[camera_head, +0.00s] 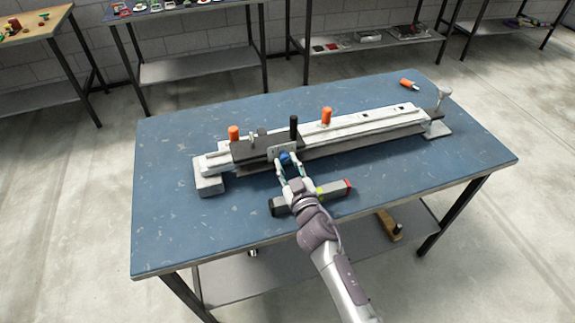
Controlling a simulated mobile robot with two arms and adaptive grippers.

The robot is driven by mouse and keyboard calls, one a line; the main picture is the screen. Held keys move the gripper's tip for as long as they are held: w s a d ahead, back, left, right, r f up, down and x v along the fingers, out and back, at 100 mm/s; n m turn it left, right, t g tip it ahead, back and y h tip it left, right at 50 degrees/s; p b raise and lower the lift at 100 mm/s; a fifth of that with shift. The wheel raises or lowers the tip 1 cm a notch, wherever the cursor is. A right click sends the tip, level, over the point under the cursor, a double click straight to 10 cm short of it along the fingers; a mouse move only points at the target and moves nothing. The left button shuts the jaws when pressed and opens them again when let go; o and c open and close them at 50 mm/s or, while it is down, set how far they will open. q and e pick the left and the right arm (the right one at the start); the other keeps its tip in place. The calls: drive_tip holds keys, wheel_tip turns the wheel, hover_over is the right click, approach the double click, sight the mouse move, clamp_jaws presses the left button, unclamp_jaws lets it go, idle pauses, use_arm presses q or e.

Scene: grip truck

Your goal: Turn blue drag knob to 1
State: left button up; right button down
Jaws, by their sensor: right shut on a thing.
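The blue drag knob (285,157) sits on the front plate (275,151) of the dark carriage, on the long white rail device (350,128). My right gripper (287,166) reaches in from the front and is shut on the knob, with one finger on each side of it. The fingers partly cover the knob, and I cannot read any number or marking around it. My left gripper is not in view.
The device stands on a blue table (170,230) with orange and black handles on top. A grey bar with a red end (340,189) lies in front, close under my right gripper. An orange object (408,84) lies at the back right. The table's left front is clear.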

drive_tip(key=n, duration=0.6)
drive_tip(key=shift+n+b, duration=0.3)
drive_tip(key=shift+b, duration=0.05)
drive_tip(key=n, duration=0.6)
idle(0.4)
drive_tip(key=c, duration=0.9)
unclamp_jaws()
drive_tip(key=shift+o, duration=0.2)
drive_tip(key=v, duration=1.2)
drive_tip(key=shift+r, duration=0.1)
